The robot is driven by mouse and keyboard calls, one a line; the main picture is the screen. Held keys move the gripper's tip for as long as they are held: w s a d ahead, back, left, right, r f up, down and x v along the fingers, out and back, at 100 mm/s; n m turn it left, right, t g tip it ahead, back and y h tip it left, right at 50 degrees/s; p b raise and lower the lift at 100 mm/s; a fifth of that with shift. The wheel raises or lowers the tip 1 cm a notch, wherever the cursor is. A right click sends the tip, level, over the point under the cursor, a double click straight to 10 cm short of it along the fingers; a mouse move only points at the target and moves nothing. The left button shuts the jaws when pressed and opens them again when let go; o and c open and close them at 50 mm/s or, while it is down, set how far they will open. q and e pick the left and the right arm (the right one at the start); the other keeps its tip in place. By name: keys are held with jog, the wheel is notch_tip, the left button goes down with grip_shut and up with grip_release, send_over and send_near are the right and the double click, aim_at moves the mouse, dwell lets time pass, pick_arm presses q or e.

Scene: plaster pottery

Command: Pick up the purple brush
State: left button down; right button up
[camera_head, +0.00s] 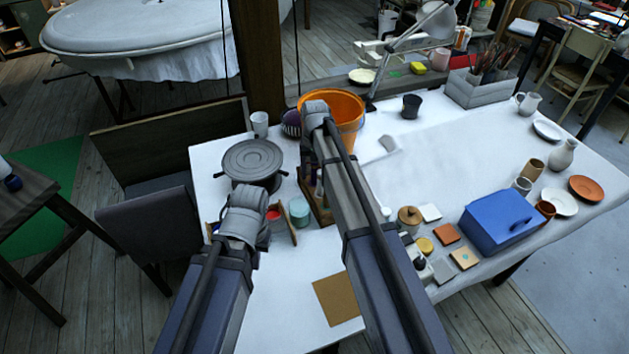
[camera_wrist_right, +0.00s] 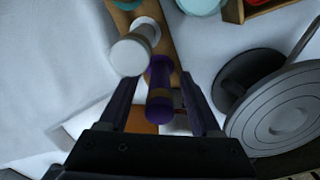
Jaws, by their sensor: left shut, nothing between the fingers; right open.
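The purple brush (camera_wrist_right: 160,78) shows in the right wrist view, seen from nearly above, with its dark purple end between the open fingers of my right gripper (camera_wrist_right: 161,92). I cannot tell whether a finger touches it. It is at a wooden rack (camera_wrist_right: 166,38), beside a white-topped piece (camera_wrist_right: 132,52). In the head view my right arm covers much of the rack (camera_head: 318,213). The fingers of both grippers are mostly hidden there behind the wrists. My left gripper (camera_head: 246,208) is shut and empty above the table's left side, near the grey round turntable.
The grey turntable (camera_head: 252,160) stands at the table's left. An orange bucket (camera_head: 344,108) is behind the rack. A teal jar (camera_head: 299,211) stands between my arms. A blue box (camera_head: 500,222) and small tiles lie at right. The white table's centre right is fairly clear.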

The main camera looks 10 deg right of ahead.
jog(key=shift+f, duration=0.6)
jog(key=shift+r, duration=0.1)
grip_shut()
